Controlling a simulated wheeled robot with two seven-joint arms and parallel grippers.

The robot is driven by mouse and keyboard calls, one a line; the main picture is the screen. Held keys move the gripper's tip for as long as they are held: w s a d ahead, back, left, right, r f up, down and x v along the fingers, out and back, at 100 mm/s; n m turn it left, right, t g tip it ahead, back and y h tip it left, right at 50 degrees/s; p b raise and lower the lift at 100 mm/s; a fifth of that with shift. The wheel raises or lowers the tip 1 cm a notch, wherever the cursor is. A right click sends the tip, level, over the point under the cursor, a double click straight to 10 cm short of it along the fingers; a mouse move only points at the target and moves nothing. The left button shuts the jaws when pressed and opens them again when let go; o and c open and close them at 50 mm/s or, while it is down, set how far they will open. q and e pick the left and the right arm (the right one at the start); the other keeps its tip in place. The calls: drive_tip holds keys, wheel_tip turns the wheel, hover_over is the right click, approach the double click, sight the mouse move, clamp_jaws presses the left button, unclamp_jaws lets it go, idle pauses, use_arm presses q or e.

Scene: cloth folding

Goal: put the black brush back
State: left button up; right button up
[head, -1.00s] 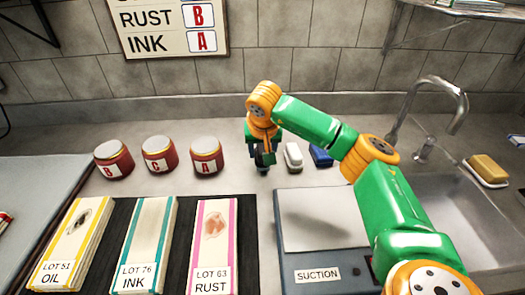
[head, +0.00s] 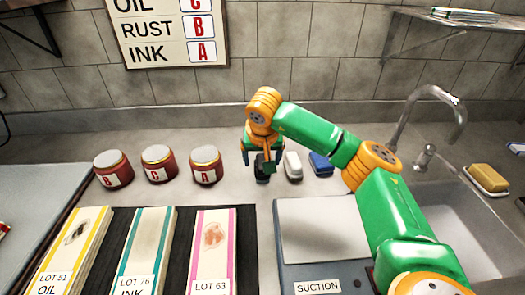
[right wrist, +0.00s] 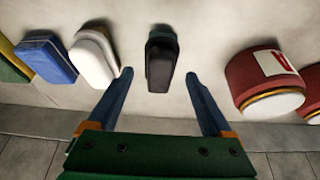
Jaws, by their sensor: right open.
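The black brush (right wrist: 161,62) rests on the grey counter, to the left of the white brush and in line with it. In the head view the brush (head: 262,174) is largely covered by my right gripper. My right gripper (right wrist: 158,77) is open. Its two fingertips are on either side of the brush's near end, with a visible gap on both sides. The right gripper also shows in the head view (head: 261,162), at the end of the green arm. My left gripper is not in view.
A white brush (head: 292,166) and a blue brush (head: 320,163) lie just right. Red jars A (head: 205,165), C (head: 158,163) and B (head: 113,168) stand left. The sink (head: 455,235) is right.

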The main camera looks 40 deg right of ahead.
drive_tip(key=v, duration=1)
